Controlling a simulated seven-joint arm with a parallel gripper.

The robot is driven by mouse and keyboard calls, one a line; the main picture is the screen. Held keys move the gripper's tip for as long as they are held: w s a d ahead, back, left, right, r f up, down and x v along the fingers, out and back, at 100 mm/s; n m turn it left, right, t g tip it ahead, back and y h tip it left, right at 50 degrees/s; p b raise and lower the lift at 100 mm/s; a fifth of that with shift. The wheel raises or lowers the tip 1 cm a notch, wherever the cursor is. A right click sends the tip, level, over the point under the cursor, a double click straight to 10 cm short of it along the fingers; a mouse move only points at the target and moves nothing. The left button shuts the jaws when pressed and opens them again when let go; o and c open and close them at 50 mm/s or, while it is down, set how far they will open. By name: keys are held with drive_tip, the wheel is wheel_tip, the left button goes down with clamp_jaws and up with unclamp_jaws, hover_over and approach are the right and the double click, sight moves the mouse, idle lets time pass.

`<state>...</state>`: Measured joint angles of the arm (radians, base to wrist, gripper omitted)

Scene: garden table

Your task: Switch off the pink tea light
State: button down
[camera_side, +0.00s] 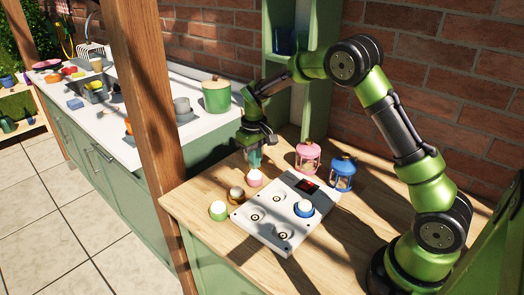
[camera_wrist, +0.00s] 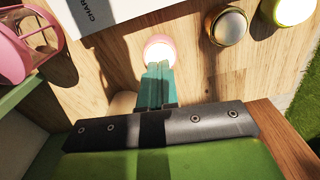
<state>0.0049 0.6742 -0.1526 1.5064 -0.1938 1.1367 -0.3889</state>
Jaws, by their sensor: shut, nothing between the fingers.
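The pink tea light (camera_side: 254,179) stands upright on the wooden table, off the white charging board. In the wrist view the pink tea light (camera_wrist: 160,49) has a pink rim and a bright, pale glowing top. My gripper (camera_side: 254,165) points down just above it in the side view. In the wrist view the teal fingertips of my gripper (camera_wrist: 159,68) are together and overlap the near edge of the light's top. Nothing is held. I cannot tell whether the fingertips touch the light.
A brass tea light (camera_side: 236,195) and a green tea light (camera_side: 218,211) stand close by in a row. The white charging board (camera_side: 268,243) holds a blue tea light (camera_side: 303,209). A pink lantern (camera_side: 308,157) and a blue lantern (camera_side: 342,174) stand behind.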

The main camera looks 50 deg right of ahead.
drive_tip(key=shift+f, duration=0.75)
idle(0.3)
wheel_tip(320, 180, up, 8)
idle(0.7)
drive_tip(key=s+a+r+m+t, duration=0.1)
drive_tip(key=s+a+r+t, duration=0.1)
drive_tip(key=s, duration=0.6)
drive_tip(key=s+a+r+m+t+y, duration=0.1)
drive_tip(key=s+a+r+t, duration=0.1)
drive_tip(key=s+r, duration=0.4)
drive_tip(key=s+a+r+t+y, duration=0.1)
drive_tip(key=s+a+r+t, duration=0.2)
drive_tip(key=s, duration=0.7)
drive_tip(key=shift+s+a+r+m, duration=0.35)
drive_tip(key=shift+a+r, duration=0.25)
drive_tip(key=shift+a, duration=0.2)
